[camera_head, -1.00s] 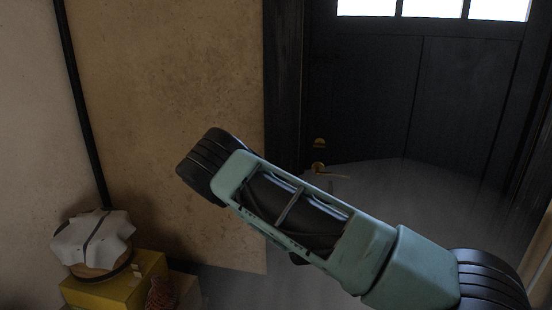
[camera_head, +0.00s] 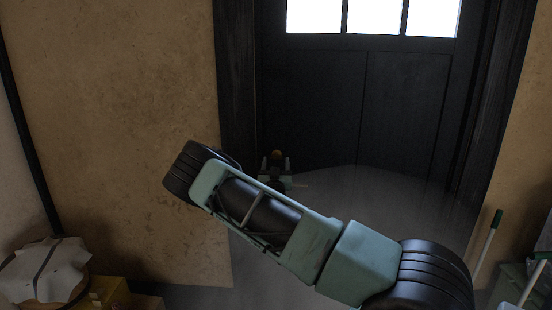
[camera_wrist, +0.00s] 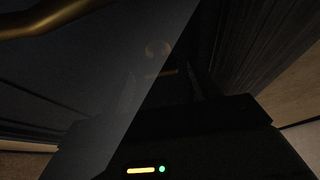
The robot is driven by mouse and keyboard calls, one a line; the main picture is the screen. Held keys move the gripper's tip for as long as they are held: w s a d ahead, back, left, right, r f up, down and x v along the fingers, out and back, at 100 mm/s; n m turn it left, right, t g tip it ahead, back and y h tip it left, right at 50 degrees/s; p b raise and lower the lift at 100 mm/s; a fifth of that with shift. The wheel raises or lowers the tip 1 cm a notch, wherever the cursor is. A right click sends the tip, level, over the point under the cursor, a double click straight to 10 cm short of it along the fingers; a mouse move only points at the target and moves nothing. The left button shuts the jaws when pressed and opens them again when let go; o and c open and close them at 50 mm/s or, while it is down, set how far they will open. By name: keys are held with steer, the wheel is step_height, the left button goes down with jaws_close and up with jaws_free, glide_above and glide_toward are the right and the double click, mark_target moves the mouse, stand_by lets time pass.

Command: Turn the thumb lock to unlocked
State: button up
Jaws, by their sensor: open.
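The thumb lock (camera_head: 277,153) is a small brass piece on the dark door (camera_head: 330,110), near its left edge. In the wrist view it is a dim brass round shape (camera_wrist: 157,47) at upper centre. My gripper (camera_head: 276,163) is open, in front of the door, with its fingers on either side of the lock as the head view sees it. I cannot tell whether they touch it. In the wrist view the gripper (camera_wrist: 160,82) is very dark, with the lock beyond and between its fingers. The lock's turn position is too dim to read.
A brass door handle (camera_wrist: 45,18) crosses the upper left of the wrist view, close to my gripper. A dark door frame (camera_head: 237,90) stands left of the door. Boxes (camera_head: 105,292) with a pale cloth-like item (camera_head: 45,272) stand at lower left.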

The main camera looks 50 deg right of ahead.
steer(key=shift+x, duration=0.9)
steer(key=shift+c, duration=0.3)
steer(key=c, duration=0.9)
